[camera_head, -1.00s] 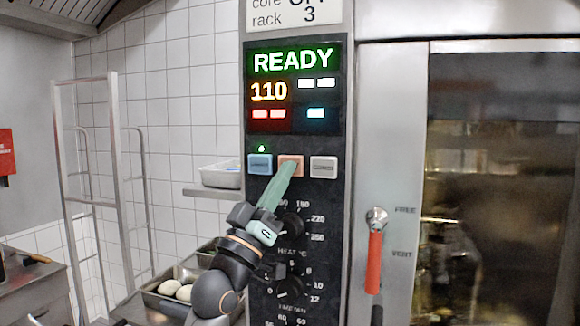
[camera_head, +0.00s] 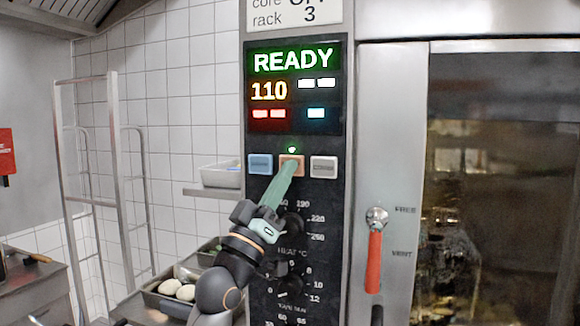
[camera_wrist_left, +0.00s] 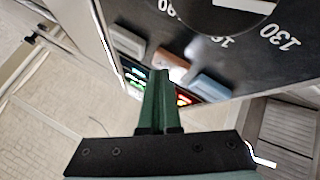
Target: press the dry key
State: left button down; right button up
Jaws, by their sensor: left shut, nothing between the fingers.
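A row of three keys sits under the display on the dark oven panel: a blue key (camera_head: 260,164), an orange key (camera_head: 298,159) and a pale grey key (camera_head: 323,167). Their labels are too small to read, so I cannot tell which is the dry key. A green light (camera_head: 292,150) is lit above the orange key. My left gripper (camera_head: 291,167) is shut and empty, its green fingertips at the orange key and covering its lower part. In the left wrist view the fingertips (camera_wrist_left: 160,74) reach to the orange key (camera_wrist_left: 174,67). My right gripper is not in view.
The display (camera_head: 293,88) reads READY and 110. Knobs (camera_head: 290,224) lie just below the keys, close to my left gripper. A red-handled lever (camera_head: 374,260) is on the right. A tray with pale round items (camera_head: 168,287) stands at lower left.

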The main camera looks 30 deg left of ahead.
pick_arm(q)
jog(key=shift+h, duration=0.3)
jog(key=shift+s+d, duration=0.2)
jog(key=shift+s, duration=0.55)
jog(key=s, duration=0.2)
jog(key=s+d+p, duration=0.1)
jog(key=s, duration=0.2)
jog(key=shift+d, duration=0.1)
jog(key=shift+w+f, duration=0.1)
dwell(0.6)
